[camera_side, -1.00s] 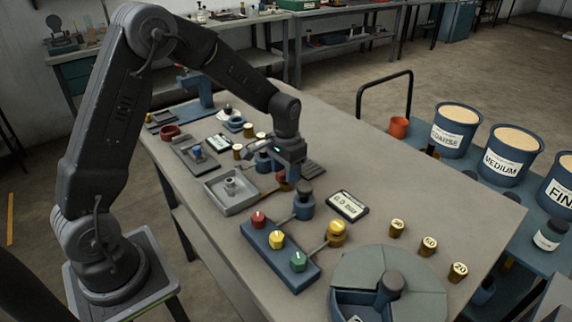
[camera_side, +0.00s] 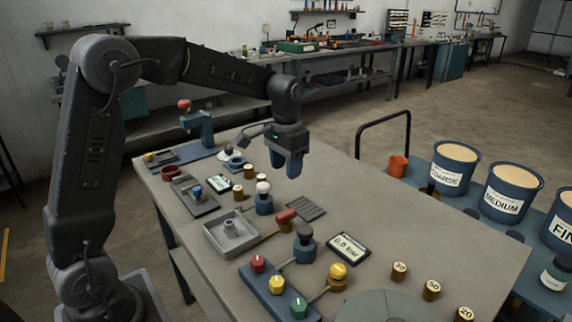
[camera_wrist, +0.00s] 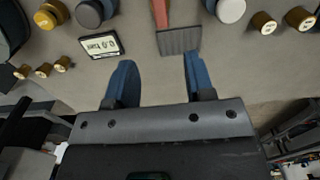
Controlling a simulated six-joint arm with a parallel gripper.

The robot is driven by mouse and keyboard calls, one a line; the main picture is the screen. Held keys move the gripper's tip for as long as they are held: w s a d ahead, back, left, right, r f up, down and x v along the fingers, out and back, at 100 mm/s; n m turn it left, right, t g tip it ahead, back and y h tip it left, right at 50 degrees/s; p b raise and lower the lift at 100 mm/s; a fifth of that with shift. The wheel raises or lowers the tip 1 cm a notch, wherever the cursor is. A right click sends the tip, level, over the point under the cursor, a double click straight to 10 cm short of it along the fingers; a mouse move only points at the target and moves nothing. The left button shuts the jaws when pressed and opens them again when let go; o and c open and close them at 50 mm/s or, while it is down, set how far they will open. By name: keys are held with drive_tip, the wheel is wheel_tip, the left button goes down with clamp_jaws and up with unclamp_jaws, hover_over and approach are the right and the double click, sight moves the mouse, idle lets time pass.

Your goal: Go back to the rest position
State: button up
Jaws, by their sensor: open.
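My gripper (camera_side: 288,168) hangs above the table (camera_side: 420,250), pointing down, with its blue fingers apart and nothing between them. In the wrist view the two blue fingers (camera_wrist: 157,80) are also spread and empty, with grey table surface beyond them. Below the gripper in the side view are a white-topped blue knob (camera_side: 264,198), a red-handled part (camera_side: 286,216) and a dark ribbed plate (camera_side: 306,208). The gripper is clear of them.
A grey tray (camera_side: 208,236), a block with red, yellow and green knobs (camera_side: 262,287) and a display (camera_side: 347,247) are on the table. A blue stand with a red top (camera_side: 199,125) is at the back left. Labelled buckets (camera_side: 508,195) stand on the cart at right.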

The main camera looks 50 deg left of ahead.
drive_tip(key=s+d+r+t, duration=0.2)
drive_tip(key=s+d, duration=0.1)
drive_tip(key=s, duration=0.8)
drive_tip(key=s+d+r+t, duration=0.2)
drive_tip(key=s+d+t, duration=0.1)
drive_tip(key=s, duration=0.9)
drive_tip(key=shift+d+r+t, duration=0.25)
drive_tip(key=shift+d+t, duration=0.05)
drive_tip(key=shift+d, duration=0.4)
